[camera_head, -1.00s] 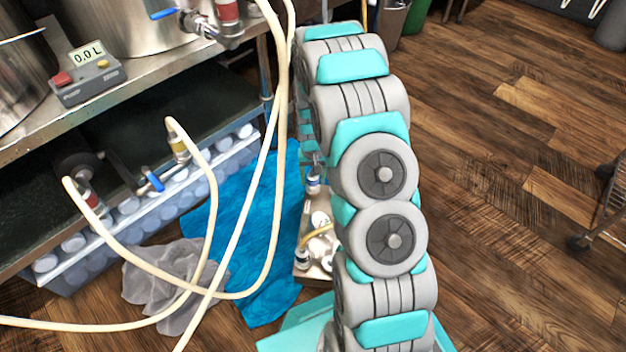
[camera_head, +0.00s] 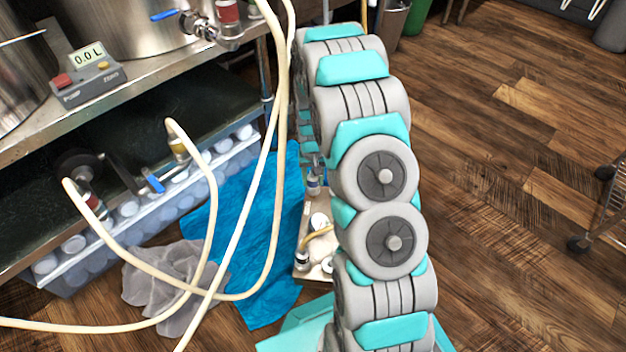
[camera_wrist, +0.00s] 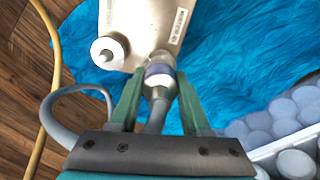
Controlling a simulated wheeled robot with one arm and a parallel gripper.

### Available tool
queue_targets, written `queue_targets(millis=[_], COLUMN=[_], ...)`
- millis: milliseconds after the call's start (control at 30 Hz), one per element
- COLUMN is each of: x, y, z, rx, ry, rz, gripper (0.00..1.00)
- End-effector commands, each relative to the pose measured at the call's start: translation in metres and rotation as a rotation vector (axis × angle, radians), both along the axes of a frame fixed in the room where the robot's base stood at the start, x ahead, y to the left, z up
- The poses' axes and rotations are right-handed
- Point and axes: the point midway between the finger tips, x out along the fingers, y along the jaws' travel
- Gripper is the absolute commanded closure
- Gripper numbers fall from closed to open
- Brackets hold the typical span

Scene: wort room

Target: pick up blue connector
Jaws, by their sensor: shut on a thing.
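The blue connector (camera_wrist: 158,76), a grey fitting with a blue-violet band, sits between the two teal fingers of my gripper (camera_wrist: 157,92) in the wrist view. My gripper is shut on it. A grey hose runs from the connector back under the gripper body and loops out at the left. The connector's front end lies against or just over the edge of a pale metal panel (camera_wrist: 145,20); I cannot tell whether they touch. A banded fitting, likely the same connector (camera_head: 313,184), shows left of my arm in the head view. My gripper is hidden there.
A round white fitting (camera_wrist: 108,53) is on the panel. A blue cloth (camera_head: 245,235) and a grey rag (camera_head: 165,285) lie on the floor. Cream hoses (camera_head: 277,170) hang in front of the steel bench (camera_head: 150,92). A bin of white-capped bottles (camera_wrist: 290,130) is close on the right.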

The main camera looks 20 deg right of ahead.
Motion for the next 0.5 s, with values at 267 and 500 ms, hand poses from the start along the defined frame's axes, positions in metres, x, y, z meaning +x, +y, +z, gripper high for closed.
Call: queue_targets(millis=[267,500], x=[0.002,-0.022], y=[0.000,-0.001], z=[0.024,0.036], rx=[-0.001,0.001], ry=[-0.006,0.005], rz=[0.000,-0.001], gripper=[1.00,1.00])
